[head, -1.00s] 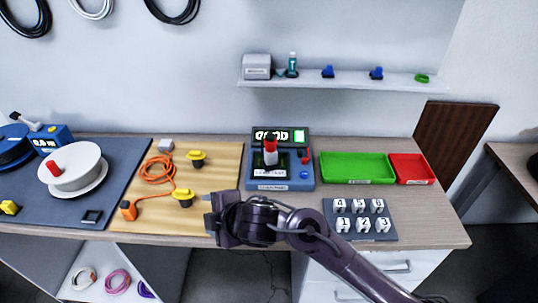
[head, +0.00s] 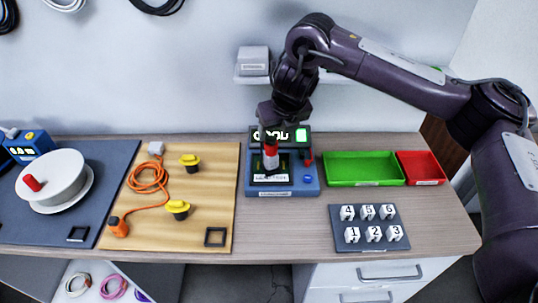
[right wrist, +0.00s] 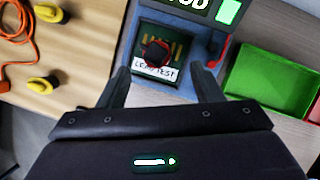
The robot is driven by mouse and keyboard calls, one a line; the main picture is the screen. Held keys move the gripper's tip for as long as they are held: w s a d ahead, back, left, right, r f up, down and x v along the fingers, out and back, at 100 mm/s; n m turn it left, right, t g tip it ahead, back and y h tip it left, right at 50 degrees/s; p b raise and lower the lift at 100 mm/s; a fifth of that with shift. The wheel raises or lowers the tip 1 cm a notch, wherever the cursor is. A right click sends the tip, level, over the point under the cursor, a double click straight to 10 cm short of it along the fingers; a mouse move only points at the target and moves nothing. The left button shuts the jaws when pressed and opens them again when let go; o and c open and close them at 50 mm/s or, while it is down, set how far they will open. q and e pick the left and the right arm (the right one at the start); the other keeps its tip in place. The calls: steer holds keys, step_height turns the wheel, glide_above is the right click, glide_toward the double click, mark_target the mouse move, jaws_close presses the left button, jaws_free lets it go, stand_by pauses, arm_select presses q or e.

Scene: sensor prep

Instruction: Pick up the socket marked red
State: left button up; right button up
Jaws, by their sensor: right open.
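The socket marked red (head: 270,157), with a red band and a pale body, stands upright on the blue tester (head: 308,184). In the right wrist view the socket (right wrist: 156,53) is seen from above, dark with some red, over the plate labelled "LEAK TEST". My right gripper (head: 270,132) points down just above the socket and hides its top in the head view. Its two fingers are apart in the right wrist view (right wrist: 163,82), with the socket beyond the tips, roughly centred between them. I cannot tell whether the fingers reach around it. My left gripper is not in view.
The tester has a red lever (right wrist: 219,49) close to the right finger. A green tray (head: 362,182) and a red tray (head: 428,180) lie to its right. A rack of numbered pieces (head: 343,240) is in front. A wooden board (head: 215,215) with yellow-capped parts lies left. A shelf hangs behind.

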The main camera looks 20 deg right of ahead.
mark_target(273, 139)
steer(key=x, duration=0.2)
steer(key=w+x, duration=0.1)
steer(key=x, duration=0.1)
steer(key=shift+a+r+b, duration=0.1)
steer(key=shift+a+b, duration=0.05)
steer(key=shift+b, duration=0.2)
steer(key=shift+s+a+f, duration=0.1)
steer(key=shift+s+f, duration=0.3)
steer(key=x, duration=0.3)
steer(key=shift+w+a+f, duration=0.1)
steer(key=shift+w+f, duration=0.1)
steer(key=shift+f, duration=0.05)
steer(key=shift+w+f, duration=0.15)
steer(key=shift+f, duration=0.1)
steer(key=shift+r, duration=0.1)
steer(key=shift+c, duration=0.7)
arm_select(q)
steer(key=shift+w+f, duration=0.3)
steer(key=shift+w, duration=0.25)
arm_select(e)
jaws_close()
